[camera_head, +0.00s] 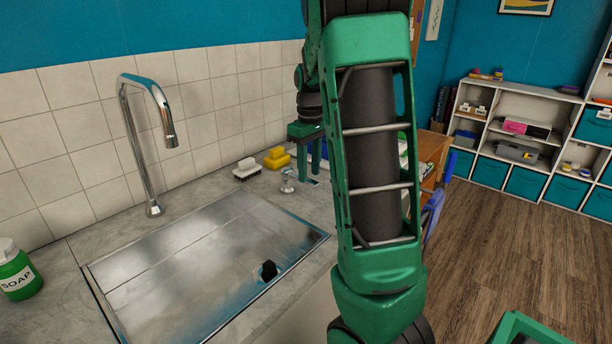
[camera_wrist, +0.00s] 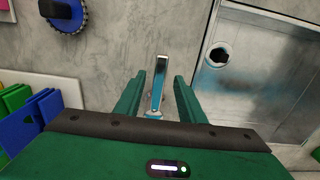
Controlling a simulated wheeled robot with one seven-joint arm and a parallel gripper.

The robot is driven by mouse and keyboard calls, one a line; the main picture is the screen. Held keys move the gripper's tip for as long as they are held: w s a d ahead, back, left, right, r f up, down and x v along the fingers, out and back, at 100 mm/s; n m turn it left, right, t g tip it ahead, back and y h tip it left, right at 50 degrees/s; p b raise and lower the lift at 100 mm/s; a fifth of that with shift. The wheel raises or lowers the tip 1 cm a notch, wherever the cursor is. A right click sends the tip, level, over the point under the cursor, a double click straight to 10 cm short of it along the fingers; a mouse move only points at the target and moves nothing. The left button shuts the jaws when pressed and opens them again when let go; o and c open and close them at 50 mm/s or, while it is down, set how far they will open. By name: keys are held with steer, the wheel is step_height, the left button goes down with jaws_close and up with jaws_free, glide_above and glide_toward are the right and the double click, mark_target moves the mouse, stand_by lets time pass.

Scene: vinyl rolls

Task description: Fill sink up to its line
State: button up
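The metal sink (camera_head: 190,265) is set in the grey counter, and no water stream shows from the curved chrome faucet (camera_head: 145,130). I cannot make out a fill line or any water level. A small chrome tap handle (camera_head: 287,181) stands on the counter right of the sink. In the wrist view the chrome lever (camera_wrist: 159,85) lies between the fingers of my gripper (camera_wrist: 161,78), with gaps on both sides. My gripper (camera_head: 309,158) is open, pointing down above the counter.
A yellow sponge (camera_head: 277,158) and a white brush (camera_head: 246,170) lie by the tiled wall. A green soap bottle (camera_head: 16,270) stands left of the sink. Blue and green panels (camera_wrist: 35,120) show at left in the wrist view. Shelves (camera_head: 520,140) stand across the wooden floor.

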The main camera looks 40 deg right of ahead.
steer(key=shift+f, duration=0.95)
jaws_close()
steer(key=shift+w+a, duration=0.1)
